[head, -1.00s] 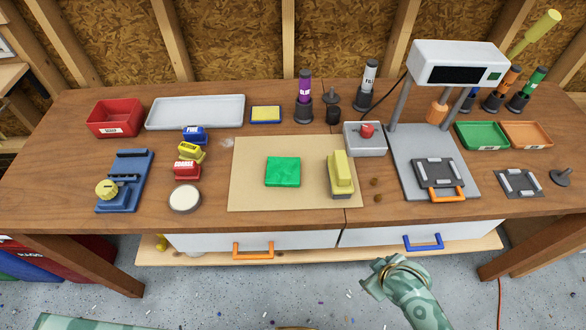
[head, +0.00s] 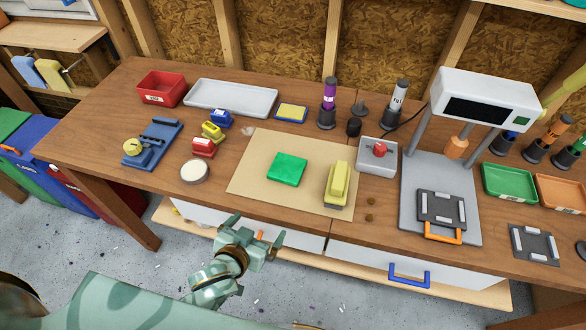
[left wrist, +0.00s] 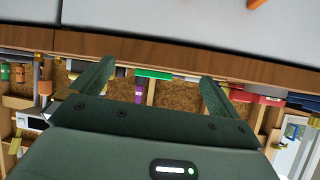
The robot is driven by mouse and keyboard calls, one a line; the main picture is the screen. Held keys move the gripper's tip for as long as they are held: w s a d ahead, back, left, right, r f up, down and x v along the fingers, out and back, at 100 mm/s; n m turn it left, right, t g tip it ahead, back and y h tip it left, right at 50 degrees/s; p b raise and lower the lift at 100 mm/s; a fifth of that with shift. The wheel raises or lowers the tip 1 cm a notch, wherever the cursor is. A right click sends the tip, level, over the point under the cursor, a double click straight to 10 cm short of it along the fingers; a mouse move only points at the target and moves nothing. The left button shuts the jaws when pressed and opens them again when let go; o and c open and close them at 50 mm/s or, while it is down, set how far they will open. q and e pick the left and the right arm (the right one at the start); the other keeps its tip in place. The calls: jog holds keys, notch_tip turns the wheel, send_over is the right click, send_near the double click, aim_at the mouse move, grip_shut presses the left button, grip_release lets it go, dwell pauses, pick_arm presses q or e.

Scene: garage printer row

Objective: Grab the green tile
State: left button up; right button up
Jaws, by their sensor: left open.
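The green tile (head: 287,169) is a flat square lying on the tan mat (head: 249,189) near the middle of the bench. My left gripper (head: 256,229) is open and empty in front of the bench's front edge, before the drawers, apart from the tile and nearer to me. In the left wrist view the left gripper's two fingers (left wrist: 152,82) are spread. A thin green strip, which looks like the tile (left wrist: 153,74), shows edge-on between them beyond the upside-down bench edge. My right gripper is not in view.
A yellow-topped block (head: 338,182) stands on the mat right of the tile. A round white-topped tin (head: 194,171) and a red block (head: 203,147) are left of the mat. A grey box with a red knob (head: 377,156) stands right. The mat's front left is bare.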

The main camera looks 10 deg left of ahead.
pick_arm(q)
jog(key=t, duration=0.2)
send_near(285, 173)
jog(key=w, duration=0.1)
jog(key=w+b, duration=0.1)
jog(key=w, duration=0.1)
jog(key=shift+w+f+n+g+b, duration=0.15)
jog(key=shift+f+n+g+b, duration=0.15)
jog(key=shift+f+n+b, duration=0.1)
jog(key=b+x, duration=0.1)
jog(key=x, duration=0.4)
jog(key=shift+w+d+f, duration=0.15)
jog(key=shift+w, duration=0.2)
jog(key=shift+s, duration=0.1)
jog(key=shift+c, duration=0.9)
jog(key=c, duration=0.8)
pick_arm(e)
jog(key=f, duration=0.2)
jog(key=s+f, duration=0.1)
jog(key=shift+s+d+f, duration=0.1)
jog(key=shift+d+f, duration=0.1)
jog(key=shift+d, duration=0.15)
